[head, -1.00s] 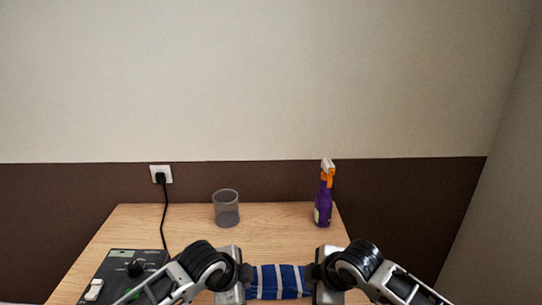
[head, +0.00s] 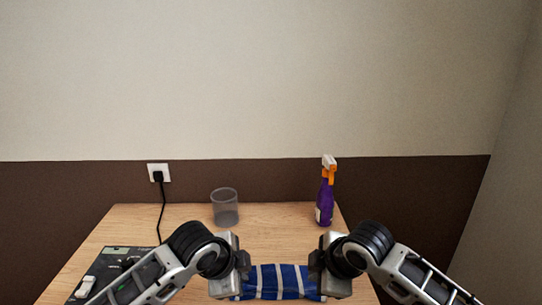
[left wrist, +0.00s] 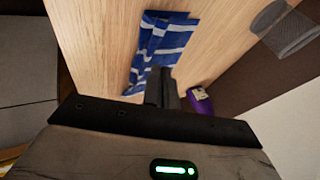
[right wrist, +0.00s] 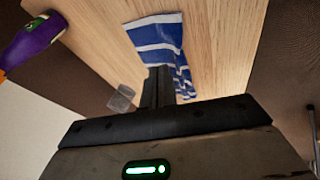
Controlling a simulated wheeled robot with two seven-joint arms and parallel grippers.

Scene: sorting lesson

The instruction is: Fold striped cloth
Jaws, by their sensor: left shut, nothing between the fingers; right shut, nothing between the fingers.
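The blue cloth with white stripes (head: 279,281) lies on the table at the bottom middle of the head view, between my two grippers. Its near edge and its exact fold state are hard to make out. My left gripper (head: 243,262) is shut and empty at the cloth's left end. My right gripper (head: 314,262) is shut and empty at its right end. The cloth shows beyond the closed fingers in the left wrist view (left wrist: 165,40) and in the right wrist view (right wrist: 155,37), with somewhat uneven edges.
A grey see-through cup (head: 225,207) and a purple spray bottle (head: 325,202) stand toward the back of the wooden table (head: 275,225). A black device (head: 112,268) sits at the left. A black cable (head: 163,210) runs up to the wall socket. The table's middle is clear.

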